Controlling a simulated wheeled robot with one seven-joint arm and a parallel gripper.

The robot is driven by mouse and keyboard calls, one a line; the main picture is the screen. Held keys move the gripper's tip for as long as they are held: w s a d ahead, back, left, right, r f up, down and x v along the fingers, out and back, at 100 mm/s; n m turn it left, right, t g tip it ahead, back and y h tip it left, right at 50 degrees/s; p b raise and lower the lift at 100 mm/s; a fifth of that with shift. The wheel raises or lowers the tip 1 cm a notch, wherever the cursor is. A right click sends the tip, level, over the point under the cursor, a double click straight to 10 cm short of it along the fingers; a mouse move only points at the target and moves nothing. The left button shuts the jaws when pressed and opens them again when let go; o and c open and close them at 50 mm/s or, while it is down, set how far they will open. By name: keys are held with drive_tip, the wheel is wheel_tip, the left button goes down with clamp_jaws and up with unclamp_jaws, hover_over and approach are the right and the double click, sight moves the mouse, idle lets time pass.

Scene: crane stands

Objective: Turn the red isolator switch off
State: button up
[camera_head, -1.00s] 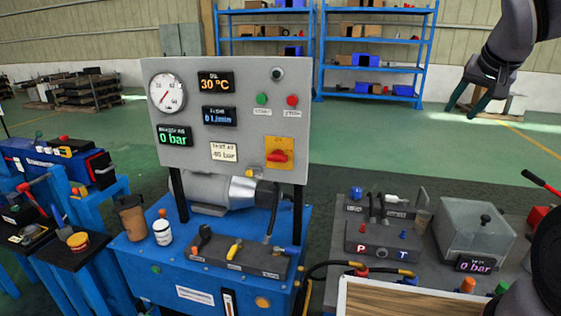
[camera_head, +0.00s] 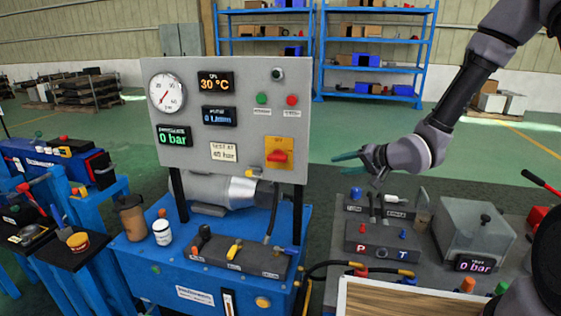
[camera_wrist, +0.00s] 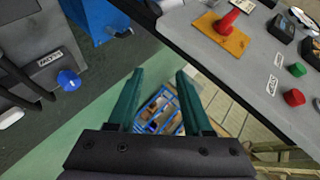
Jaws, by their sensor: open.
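The red isolator switch (camera_head: 277,156) sits on a yellow plate (camera_head: 279,144) at the lower right of the grey control panel (camera_head: 215,97). Its handle lies roughly level in the head view. In the wrist view the red handle (camera_wrist: 228,20) and yellow plate (camera_wrist: 221,38) show at the upper right, beyond the fingers. My gripper (camera_head: 340,162) is to the right of the panel, apart from the switch, with teal fingers pointing left. In the wrist view the fingers (camera_wrist: 158,90) are apart with nothing between them.
A green button (camera_head: 261,99) and a red button (camera_head: 292,100) are above the switch. A blue-knobbed part (camera_wrist: 68,80) shows at left in the wrist view.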

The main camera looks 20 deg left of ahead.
sight(282, 161)
drive_tip(key=s+a+m+y, duration=0.3)
drive_tip(key=s+a+y, duration=0.3)
drive_tip(key=a, duration=0.3)
drive_tip(key=x, duration=1)
drive_tip(key=shift+w+a+r, duration=0.1)
drive_tip(key=shift+a+r, duration=0.15)
drive_tip(key=shift+a, duration=0.05)
clamp_jaws()
